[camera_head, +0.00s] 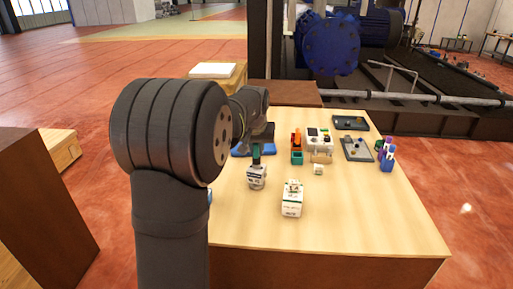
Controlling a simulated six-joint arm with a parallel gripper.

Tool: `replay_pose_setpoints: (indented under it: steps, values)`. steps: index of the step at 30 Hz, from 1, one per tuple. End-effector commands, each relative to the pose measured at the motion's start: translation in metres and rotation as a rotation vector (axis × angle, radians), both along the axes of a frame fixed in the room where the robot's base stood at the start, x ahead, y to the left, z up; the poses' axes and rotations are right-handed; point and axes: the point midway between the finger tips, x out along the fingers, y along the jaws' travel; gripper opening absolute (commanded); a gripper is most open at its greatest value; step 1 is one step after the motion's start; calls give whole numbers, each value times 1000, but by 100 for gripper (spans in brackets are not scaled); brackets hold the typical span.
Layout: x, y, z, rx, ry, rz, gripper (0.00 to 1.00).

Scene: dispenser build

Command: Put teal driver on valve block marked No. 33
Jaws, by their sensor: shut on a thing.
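My gripper (257,141) is small and dark at the end of my arm, left of the table's middle, partly hidden by my own wrist. It is shut on the teal driver (256,154), a dark teal upright piece. The driver is right over a white valve block (257,178); I cannot tell whether they touch. The print on both blocks is too small to read, so I cannot tell which is No. 33.
Behind stand an orange piece (296,140), a teal block (297,158), a white unit with coloured buttons (319,139) and a small white part (318,169). Two trays (349,122) (351,155) and purple-and-blue parts (387,159) are at right. The table's front right is clear.

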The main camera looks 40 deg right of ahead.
Motion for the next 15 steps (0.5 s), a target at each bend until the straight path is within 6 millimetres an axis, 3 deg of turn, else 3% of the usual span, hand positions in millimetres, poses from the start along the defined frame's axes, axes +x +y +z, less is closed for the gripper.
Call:
replay_pose_setpoints:
  steps: [8, 9, 11, 12, 15]
  values:
    - [0, 0, -2, -1, -1, 0, 0]
    - [0, 0, -2, -1, -1, 0, 23]
    - [0, 0, -2, -1, -1, 0, 35]
    - [0, 0, -2, -1, -1, 0, 39]
    - [0, 0, -2, -1, -1, 0, 39]
